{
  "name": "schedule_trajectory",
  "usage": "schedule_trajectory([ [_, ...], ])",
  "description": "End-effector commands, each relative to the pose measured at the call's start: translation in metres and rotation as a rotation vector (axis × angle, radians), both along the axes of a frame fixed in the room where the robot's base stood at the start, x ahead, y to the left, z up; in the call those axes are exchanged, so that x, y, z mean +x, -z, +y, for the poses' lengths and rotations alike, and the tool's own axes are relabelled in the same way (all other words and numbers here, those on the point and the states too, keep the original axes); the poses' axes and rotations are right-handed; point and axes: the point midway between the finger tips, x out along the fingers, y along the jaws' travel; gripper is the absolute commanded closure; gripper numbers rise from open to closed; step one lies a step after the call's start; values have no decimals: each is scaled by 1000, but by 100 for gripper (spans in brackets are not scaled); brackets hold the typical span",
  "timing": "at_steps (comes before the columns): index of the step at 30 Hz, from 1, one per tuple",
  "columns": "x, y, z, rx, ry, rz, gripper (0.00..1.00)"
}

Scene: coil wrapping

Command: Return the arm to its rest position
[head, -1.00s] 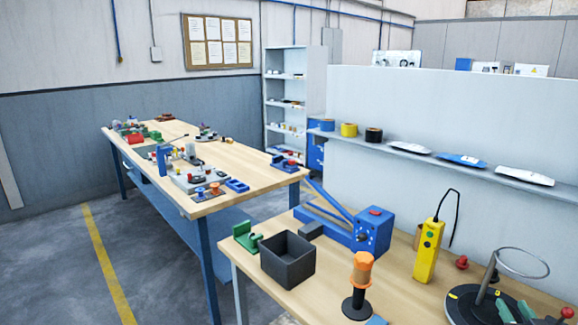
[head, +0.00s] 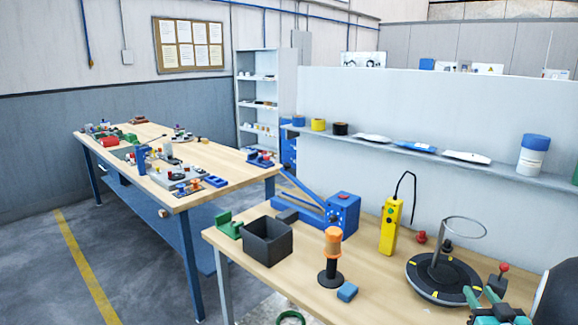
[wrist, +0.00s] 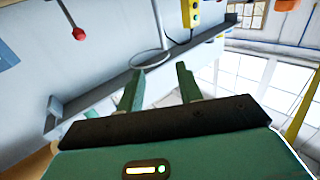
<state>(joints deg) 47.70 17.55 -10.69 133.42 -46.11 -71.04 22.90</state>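My gripper (head: 481,294) shows at the lower right of the head view, in front of the round black turntable (head: 443,279) with its upright post and wire ring. In the wrist view my gripper's two green fingers (wrist: 160,78) stand apart with nothing between them. My gripper is empty. The wire ring (wrist: 150,58) shows beyond the fingertips in the wrist view, and the yellow pendant (wrist: 191,12) is at the top. Part of my arm is cut off by the right edge of the head view.
A shelf (head: 470,170) runs behind. A second bench (head: 200,185) stands left.

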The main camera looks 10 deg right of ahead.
Motion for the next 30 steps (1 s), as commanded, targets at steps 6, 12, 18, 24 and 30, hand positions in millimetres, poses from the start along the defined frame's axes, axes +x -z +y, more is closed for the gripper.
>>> schedule_trajectory([
  [6,14,-9,9,-12,13,35,64],
  [12,31,-23,26,-26,54,114,64],
  [18,44,-42,56,-33,95,214,64],
  [24,42,-64,116,-7,125,375,64],
  [30,14,-75,196,52,91,571,64],
])
